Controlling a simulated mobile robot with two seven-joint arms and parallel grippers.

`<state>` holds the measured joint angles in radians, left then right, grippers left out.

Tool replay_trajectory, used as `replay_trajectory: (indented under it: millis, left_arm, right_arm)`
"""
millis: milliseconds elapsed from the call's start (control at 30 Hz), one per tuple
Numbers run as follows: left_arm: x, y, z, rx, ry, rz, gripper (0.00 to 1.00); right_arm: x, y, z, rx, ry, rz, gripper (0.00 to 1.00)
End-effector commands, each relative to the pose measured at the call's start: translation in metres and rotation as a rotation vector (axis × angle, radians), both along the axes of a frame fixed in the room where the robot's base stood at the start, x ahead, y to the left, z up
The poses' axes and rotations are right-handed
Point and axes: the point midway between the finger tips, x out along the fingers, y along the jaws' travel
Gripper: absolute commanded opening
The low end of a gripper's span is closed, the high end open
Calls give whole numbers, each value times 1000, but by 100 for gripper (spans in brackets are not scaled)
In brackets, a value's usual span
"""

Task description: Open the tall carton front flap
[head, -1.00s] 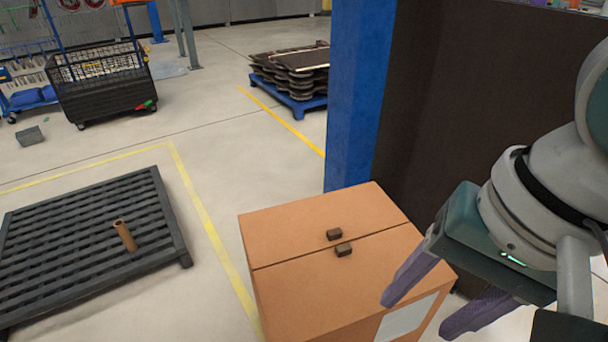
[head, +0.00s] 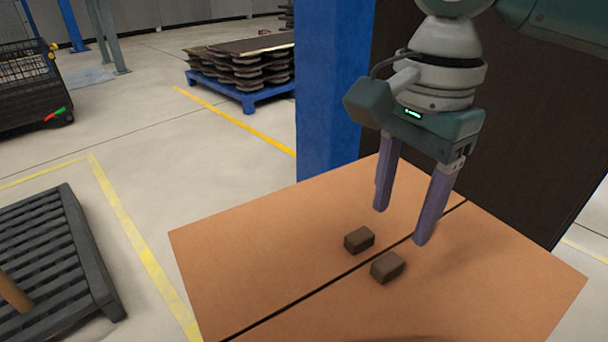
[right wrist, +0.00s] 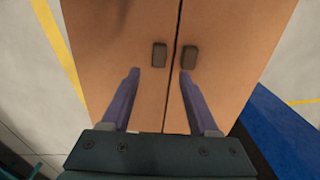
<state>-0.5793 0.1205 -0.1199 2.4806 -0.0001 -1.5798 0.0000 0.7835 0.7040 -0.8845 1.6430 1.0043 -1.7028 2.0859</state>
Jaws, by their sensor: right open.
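The tall carton (head: 270,240) stands close in front of me in the head view. Its brown top is split by a dark seam into two flaps. A small dark block handle sits on each side of the seam: the far one (head: 359,239) and the front one (head: 387,267). My right gripper (head: 402,226) is open above the carton, its purple fingers pointing down just behind the handles. In the right wrist view the fingers (right wrist: 160,78) are apart and empty, with both handles (right wrist: 159,55) (right wrist: 190,57) just beyond their tips. My left gripper is not in view.
A blue post (head: 330,90) and a dark panel (head: 520,130) stand right behind the carton. A dark slatted pallet (head: 90,270) with a brown tube (head: 14,294) lies on the left. Open floor lies between pallet and carton.

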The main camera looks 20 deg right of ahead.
Motion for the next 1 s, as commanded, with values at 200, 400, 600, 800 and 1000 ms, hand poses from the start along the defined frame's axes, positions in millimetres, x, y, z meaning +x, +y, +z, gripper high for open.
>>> replay_trajectory:
  millis: [200, 400, 600, 800, 1000]
  left_arm:
    - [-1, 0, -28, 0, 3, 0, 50]
    - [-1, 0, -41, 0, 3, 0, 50]
    - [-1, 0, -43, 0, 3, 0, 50]
    - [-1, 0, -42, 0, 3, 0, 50]
    - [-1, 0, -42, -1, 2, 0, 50]
  right_arm:
    - [-1, 0, -49, -2, 3, 1, 61]
    - [-1, 0, -74, -1, 1, 3, 61]
    - [0, 0, -80, -1, -1, 4, 61]
    - [-1, 0, -79, -1, -1, 4, 59]
    - [-1, 0, -79, -1, -1, 4, 36]
